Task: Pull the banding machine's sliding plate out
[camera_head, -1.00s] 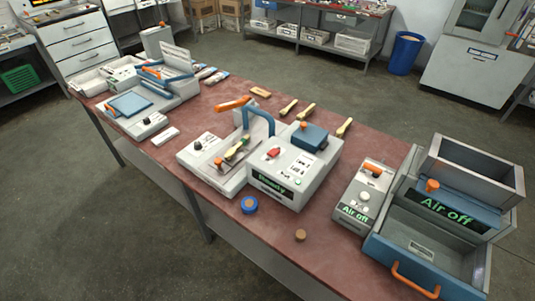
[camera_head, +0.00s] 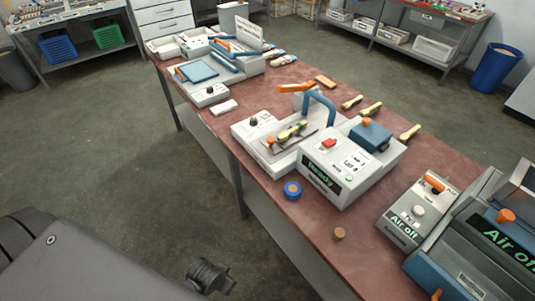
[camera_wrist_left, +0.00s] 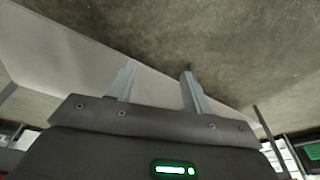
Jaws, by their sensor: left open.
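The frames do not make clear which machine is the banding machine. The middle machine (camera_head: 348,175) has a green "Ready" display, a red button and a raised blue arm with an orange handle (camera_head: 297,88). On its left side a dark flat plate (camera_head: 301,142) carries a wooden spoon-like piece (camera_head: 291,131), and a small orange knob (camera_head: 270,141) stands at the near end. The far-left machine has a blue square plate (camera_head: 199,71) with an orange handle (camera_head: 181,74). My left gripper (camera_wrist_left: 156,80) is open and empty in the left wrist view, away from the machines. My right gripper is not in view.
The grey floor (camera_head: 110,165) left of the table is clear.

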